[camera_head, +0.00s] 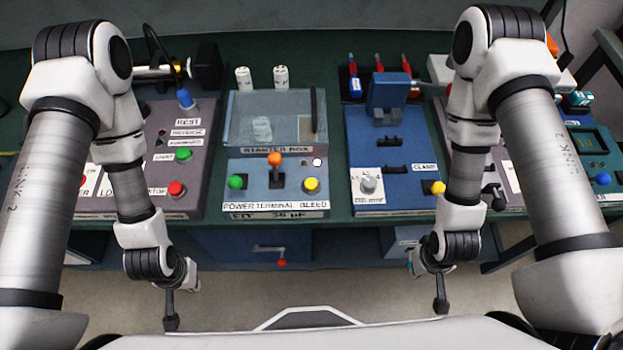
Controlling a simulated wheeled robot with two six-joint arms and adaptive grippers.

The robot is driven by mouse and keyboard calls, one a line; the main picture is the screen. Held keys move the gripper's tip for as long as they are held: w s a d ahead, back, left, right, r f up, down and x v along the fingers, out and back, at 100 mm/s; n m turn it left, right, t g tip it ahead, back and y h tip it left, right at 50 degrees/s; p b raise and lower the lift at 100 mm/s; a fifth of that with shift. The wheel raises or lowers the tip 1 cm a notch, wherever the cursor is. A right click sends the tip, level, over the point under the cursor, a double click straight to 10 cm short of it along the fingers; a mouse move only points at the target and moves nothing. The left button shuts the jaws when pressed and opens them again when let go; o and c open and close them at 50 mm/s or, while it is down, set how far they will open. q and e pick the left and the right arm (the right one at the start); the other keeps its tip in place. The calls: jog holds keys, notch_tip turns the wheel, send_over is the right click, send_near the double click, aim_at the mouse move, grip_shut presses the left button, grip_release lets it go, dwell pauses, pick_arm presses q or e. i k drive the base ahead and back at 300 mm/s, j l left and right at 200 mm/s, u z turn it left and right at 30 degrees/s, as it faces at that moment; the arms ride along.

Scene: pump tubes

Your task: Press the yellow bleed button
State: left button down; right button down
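The yellow bleed button (311,185) sits at the right end of the sloped front of the starter box (275,200), above the label "BLEED". A green button (236,183) is at the left end, and an orange-topped lever (274,159) stands between them. My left gripper (171,320) hangs in front of the bench at lower left, well apart from the box. My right gripper (440,303) hangs in front of the bench at lower right, also apart from it. Both point down, and their finger opening cannot be made out.
Another yellow button (434,187) is on the blue panel (395,160) to the right. A grey panel (170,145) with green and red buttons stands to the left. A clear cover (275,115) tops the starter box behind the buttons. The space before the bench between my grippers is free.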

aim_at(310, 184)
jog(key=k+j+u, duration=0.15)
jog(key=j, duration=0.2)
jog(key=k+j+u, duration=0.1)
jog(key=j, duration=0.25)
jog(key=k+j+u, duration=0.15)
jog(key=j, duration=0.25)
jog(key=k, duration=0.05)
